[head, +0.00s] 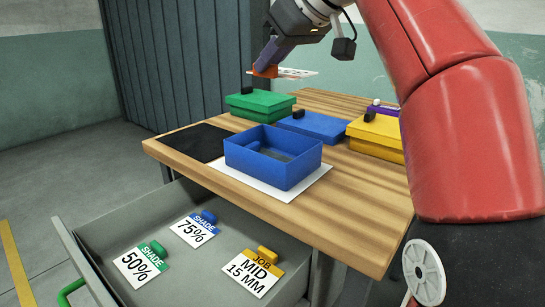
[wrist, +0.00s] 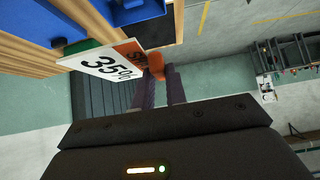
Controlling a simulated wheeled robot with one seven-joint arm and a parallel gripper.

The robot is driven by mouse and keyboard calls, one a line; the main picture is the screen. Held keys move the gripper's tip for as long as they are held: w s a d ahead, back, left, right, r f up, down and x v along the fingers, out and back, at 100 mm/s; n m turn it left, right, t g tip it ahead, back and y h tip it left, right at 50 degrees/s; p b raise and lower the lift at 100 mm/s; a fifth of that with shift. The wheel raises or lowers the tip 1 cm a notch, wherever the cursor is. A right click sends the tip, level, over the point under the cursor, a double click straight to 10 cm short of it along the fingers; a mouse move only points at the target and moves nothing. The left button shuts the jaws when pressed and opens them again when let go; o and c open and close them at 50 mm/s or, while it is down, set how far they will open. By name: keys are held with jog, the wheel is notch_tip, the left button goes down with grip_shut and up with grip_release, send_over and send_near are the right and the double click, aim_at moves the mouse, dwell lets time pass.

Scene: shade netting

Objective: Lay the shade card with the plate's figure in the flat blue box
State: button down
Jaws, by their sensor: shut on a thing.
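My gripper (head: 266,66) is shut on the orange tab of a white card (head: 298,73), held in the air above the back of the table. In the wrist view the card (wrist: 108,64) reads 35% beside an orange band, and my fingers (wrist: 160,75) close on its tab. The open blue box (head: 262,170) stands on a white sheet (head: 306,190) at the table's front, below and in front of the card. Its visible inside shows a darker patch on the floor. I cannot make out a plate with a figure.
An open drawer (head: 130,220) below holds a green 50% card (head: 141,264), a blue 75% card (head: 195,229) and a yellow MID 15 MM card (head: 252,272). Closed green (head: 262,105), blue (head: 315,125) and yellow (head: 376,135) boxes stand behind the open box. A black mat (head: 196,142) lies left.

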aim_at(272, 161)
notch_tip(272, 161, down, 15)
jog(key=b, duration=0.4)
jog(key=shift+s+f+b, duration=0.1)
jog(key=shift+f+b, duration=0.1)
jog(key=shift+b, duration=0.15)
notch_tip(272, 161, down, 3)
jog(key=shift+s+f+b, duration=0.1)
jog(key=shift+f+b, duration=0.1)
jog(key=shift+b, duration=0.25)
jog(key=shift+f, duration=0.4)
jog(key=c, duration=1.4)
grip_release()
jog(key=shift+c, duration=0.2)
jog(key=shift+r, duration=0.1)
jog(key=p+v, duration=0.1)
jog(key=v, duration=1.1)
jog(key=shift+r, duration=0.15)
